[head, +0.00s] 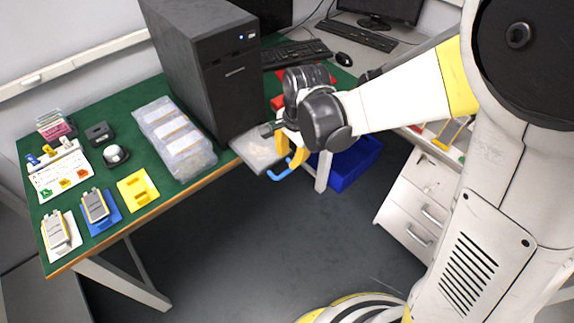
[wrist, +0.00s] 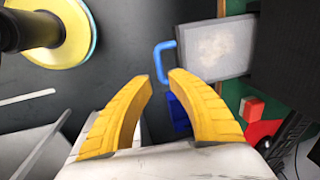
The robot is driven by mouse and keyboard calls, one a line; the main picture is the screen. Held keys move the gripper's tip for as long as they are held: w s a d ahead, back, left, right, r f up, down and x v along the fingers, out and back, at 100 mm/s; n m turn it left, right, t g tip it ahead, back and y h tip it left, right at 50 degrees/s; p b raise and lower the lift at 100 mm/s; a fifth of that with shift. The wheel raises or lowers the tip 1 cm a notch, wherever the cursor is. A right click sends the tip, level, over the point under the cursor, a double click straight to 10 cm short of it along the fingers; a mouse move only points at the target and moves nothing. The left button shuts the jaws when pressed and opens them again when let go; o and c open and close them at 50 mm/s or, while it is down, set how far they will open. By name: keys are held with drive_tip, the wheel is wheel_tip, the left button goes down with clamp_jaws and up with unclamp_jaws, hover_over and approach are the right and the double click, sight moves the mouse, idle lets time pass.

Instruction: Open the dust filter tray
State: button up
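The dust filter tray (head: 256,152) is a flat dark-framed tray with a pale grey filter surface. It sticks out from the bottom front of the black computer tower (head: 205,65), past the table edge. Its blue handle (head: 285,172) is at the outer end. In the wrist view the tray (wrist: 214,50) is at upper right, with the blue handle (wrist: 162,62) on its left side. My gripper (head: 286,163) is at the handle; its yellow fingers (wrist: 162,82) are apart, and the handle appears just beyond the fingertips. I see nothing gripped; exact contact is unclear.
The green table (head: 120,195) holds a clear box of pouches (head: 175,138) left of the tower and several small fixtures further left. A blue bin (head: 350,165) and a white drawer cabinet (head: 415,205) stand to the right. The floor (head: 250,240) in front is clear.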

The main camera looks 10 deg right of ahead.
drive_tip(key=shift+s+d+r, duration=0.15)
drive_tip(key=shift+r, duration=1)
drive_tip(key=shift+s+d+r, duration=0.1)
drive_tip(key=shift+s+r, duration=0.05)
drive_tip(key=shift+r, duration=0.95)
drive_tip(key=s+d+r+n+t+h, duration=0.1)
drive_tip(key=s+d+r+n+t, duration=0.4)
drive_tip(key=s+d+r+n, duration=0.4)
drive_tip(key=s+d+n, duration=0.2)
drive_tip(key=s+d, duration=0.1)
drive_tip(key=s, duration=0.1)
drive_tip(key=shift+r+t, duration=0.2)
drive_tip(key=shift+t, duration=0.1)
